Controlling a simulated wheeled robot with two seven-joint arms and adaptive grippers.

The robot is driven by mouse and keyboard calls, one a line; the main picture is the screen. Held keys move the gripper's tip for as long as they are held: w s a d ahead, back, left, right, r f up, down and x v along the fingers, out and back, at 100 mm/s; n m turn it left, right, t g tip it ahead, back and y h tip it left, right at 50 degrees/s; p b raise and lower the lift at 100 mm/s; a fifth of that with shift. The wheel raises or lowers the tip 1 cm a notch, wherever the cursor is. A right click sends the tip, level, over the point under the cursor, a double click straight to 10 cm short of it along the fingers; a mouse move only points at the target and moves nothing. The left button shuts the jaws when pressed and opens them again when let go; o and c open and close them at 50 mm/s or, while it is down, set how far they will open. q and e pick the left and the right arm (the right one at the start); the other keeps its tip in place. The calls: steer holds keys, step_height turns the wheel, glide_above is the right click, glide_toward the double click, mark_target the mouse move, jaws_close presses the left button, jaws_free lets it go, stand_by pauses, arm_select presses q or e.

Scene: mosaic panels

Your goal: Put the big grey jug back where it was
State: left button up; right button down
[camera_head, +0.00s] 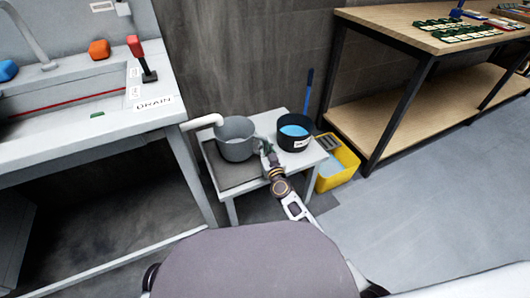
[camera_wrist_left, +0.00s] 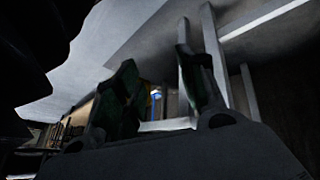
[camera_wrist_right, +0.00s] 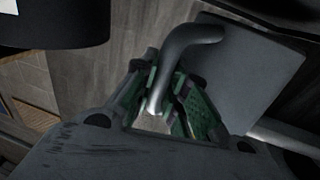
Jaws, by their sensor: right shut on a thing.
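The big grey jug (camera_head: 236,138) is upright at the left part of a small white table (camera_head: 228,192), over a dark grey mat (camera_head: 236,172). I cannot tell whether it touches the mat. My right gripper (camera_head: 267,150) is at the jug's right side, shut on its handle. In the right wrist view the curved handle (camera_wrist_right: 185,42) runs between the green fingers of the right gripper (camera_wrist_right: 166,112), beside the jug's grey wall (camera_wrist_right: 255,72). My left gripper (camera_wrist_left: 165,82) shows only in its own wrist view, fingers apart and empty.
A black pot (camera_head: 294,138) with blue contents stands close right of the jug. A white pipe (camera_head: 202,122) reaches to the jug's left rim. A yellow bucket (camera_head: 338,168) is right of the table. The sink bench (camera_head: 150,112) is at left, a wooden workbench (camera_head: 400,80) at right.

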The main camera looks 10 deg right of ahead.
steer(key=shift+f, duration=0.15)
steer(key=shift+f+b, duration=0.85)
steer(key=shift+b, duration=0.25)
arm_select(q)
step_height(320, 180, down, 6)
steer(key=w+d+t+b, duration=0.1)
steer(key=d, duration=0.1)
steer(key=shift+w+h+b, duration=0.25)
steer(key=shift+h+b, duration=0.15)
arm_select(e)
steer(key=shift+f, duration=0.7)
arm_select(q)
steer(key=shift+r, duration=0.1)
arm_select(e)
steer(key=shift+f, duration=0.15)
steer(key=c, duration=1.4)
jaws_free()
steer(key=shift+c, duration=0.2)
arm_select(q)
steer(key=shift+a, duration=0.1)
steer(key=shift+s, duration=0.1)
